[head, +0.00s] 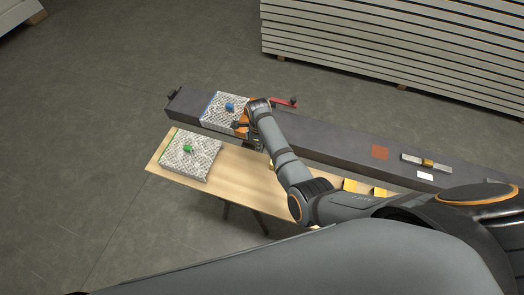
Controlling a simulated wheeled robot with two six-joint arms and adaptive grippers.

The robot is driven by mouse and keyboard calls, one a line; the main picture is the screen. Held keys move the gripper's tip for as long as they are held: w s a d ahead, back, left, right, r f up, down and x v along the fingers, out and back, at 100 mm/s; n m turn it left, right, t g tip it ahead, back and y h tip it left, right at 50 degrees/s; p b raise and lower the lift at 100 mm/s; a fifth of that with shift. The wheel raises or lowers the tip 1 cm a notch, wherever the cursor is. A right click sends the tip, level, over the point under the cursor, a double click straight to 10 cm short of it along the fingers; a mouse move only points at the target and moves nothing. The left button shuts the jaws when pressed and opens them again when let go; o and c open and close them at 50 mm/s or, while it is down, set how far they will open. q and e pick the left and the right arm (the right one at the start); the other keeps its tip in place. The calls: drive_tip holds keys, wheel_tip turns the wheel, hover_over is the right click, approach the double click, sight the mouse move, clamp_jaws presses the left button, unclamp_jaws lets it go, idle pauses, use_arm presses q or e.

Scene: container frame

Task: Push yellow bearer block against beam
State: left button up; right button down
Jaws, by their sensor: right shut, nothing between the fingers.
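A long dark grey beam (330,149) runs from the upper left to the right. Yellow blocks show at its near side on the wooden table: one block (350,185) just right of my right arm, and another block (379,191) farther right. Both are partly hidden by my arm, and I cannot tell whether they touch the beam. My right gripper (240,127) is shut and empty, low over the beam's left part beside a patterned pad. Its fingertips are small and partly hidden by the wrist. My left gripper is not in view.
The patterned pad with a blue item (229,107) lies on the beam; another with a green item (188,149) lies on the wooden table (160,163). A red-handled tool (284,103), a rust-brown patch (379,152) and a metal level-like bar (410,158) are on the beam. Stacked panels (400,45) stand behind.

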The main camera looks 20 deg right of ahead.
sight(259, 159)
wheel_tip(259, 159, down, 9)
drive_tip(key=b, duration=0.7)
drive_tip(key=shift+w+a+r, duration=0.1)
drive_tip(key=shift+w+r, duration=0.05)
drive_tip(key=shift+r, duration=0.05)
drive_tip(key=s+d, duration=0.1)
drive_tip(key=d+p, duration=0.1)
drive_tip(key=shift+s+d+r, duration=0.35)
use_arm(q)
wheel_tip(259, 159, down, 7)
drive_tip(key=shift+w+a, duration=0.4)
use_arm(e)
drive_tip(key=shift+s+d+f, duration=0.1)
drive_tip(key=shift+s+d, duration=0.05)
drive_tip(key=shift+d, duration=0.3)
drive_tip(key=shift+s+d+r+p, duration=0.35)
drive_tip(key=shift+d+p, duration=0.25)
drive_tip(key=shift+p, duration=0.6)
drive_tip(key=shift+d+f, duration=0.2)
drive_tip(key=shift+d, duration=0.05)
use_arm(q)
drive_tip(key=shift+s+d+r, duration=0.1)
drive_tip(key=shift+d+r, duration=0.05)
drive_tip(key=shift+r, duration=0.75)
use_arm(e)
drive_tip(key=shift+s+f, duration=0.1)
drive_tip(key=shift+a, duration=0.1)
